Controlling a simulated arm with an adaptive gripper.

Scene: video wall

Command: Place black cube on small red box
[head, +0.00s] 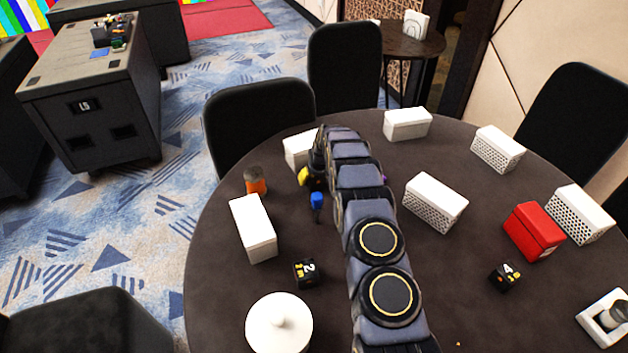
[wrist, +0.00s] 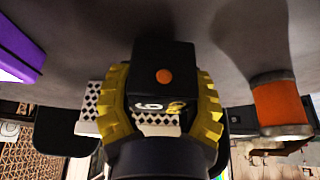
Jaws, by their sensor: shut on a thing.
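My gripper (head: 308,180) is at the far left part of the round table, beside a white box. In the wrist view its yellow fingers (wrist: 163,92) are shut on a black cube (wrist: 160,62), which has an orange dot and a pale digit. In the head view the held cube is hard to make out against the dark arm. The small red box (head: 533,231) stands at the right of the table, well apart from my gripper. Two other black cubes lie on the table, one marked 2 (head: 307,272) and one marked 4 (head: 505,277).
Several white boxes stand around, including one beside the red box (head: 580,214) and one between it and my arm (head: 435,202). An orange-and-grey cylinder (head: 255,181), a small blue object (head: 317,200) and a white lidded pot (head: 279,325) are left of my arm.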

